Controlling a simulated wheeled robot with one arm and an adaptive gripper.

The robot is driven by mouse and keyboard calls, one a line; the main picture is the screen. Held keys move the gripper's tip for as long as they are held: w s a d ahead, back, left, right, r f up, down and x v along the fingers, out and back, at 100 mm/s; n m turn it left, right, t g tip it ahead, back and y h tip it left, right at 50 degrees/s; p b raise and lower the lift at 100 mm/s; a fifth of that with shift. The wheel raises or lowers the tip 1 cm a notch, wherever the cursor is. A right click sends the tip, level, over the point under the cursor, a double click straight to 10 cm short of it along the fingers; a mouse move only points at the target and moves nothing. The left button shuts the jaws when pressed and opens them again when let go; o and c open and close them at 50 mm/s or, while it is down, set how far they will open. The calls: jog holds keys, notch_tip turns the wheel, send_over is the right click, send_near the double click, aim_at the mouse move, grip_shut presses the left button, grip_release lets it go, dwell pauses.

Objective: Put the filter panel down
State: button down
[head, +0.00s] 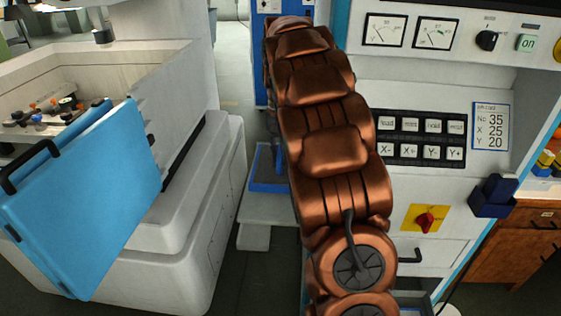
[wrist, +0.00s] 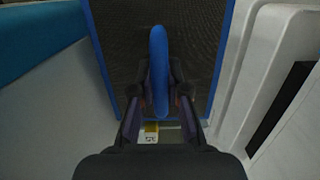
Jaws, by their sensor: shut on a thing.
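The filter panel (wrist: 205,45) has a blue frame and a dark mesh face, and fills the upper middle of the wrist view. Its blue loop handle (wrist: 159,45) stands up toward the camera. My gripper (wrist: 160,98) is shut on this handle, one finger on each side. In the head view, part of a blue-framed dark panel (head: 268,184) shows just left of my copper arm. My arm hides the rest of it and my gripper there. I cannot tell whether the panel touches the pale ledge (head: 257,208) below it.
A white machine tank (head: 190,225) with an open blue door (head: 85,200) stands at left. A control cabinet (head: 435,85) with gauges, buttons and a red switch stands at right. Dark floor shows between the machines.

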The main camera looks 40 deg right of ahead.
aim_at(281, 150)
jog(key=shift+f+p, duration=0.3)
jog(key=shift+f, duration=1.2)
jog(key=shift+f, duration=0.15)
jog(key=c, duration=1.2)
grip_release()
jog(key=shift+o, duration=0.2)
jog(key=shift+w+d+r+b, duration=0.15)
jog(key=shift+r+b, duration=0.25)
jog(key=shift+r, duration=1.15)
jog(key=shift+w+d+r+b, duration=0.1)
jog(key=shift+r+b, duration=0.25)
jog(key=shift+r, duration=1.25)
jog(key=shift+w+d+r+b, duration=0.15)
jog(key=shift+r+b, duration=0.25)
jog(key=shift+r, duration=1.15)
jog(key=shift+w+d+r+p, duration=0.1)
jog(key=shift+r+p, duration=0.85)
jog(key=shift+r, duration=0.45)
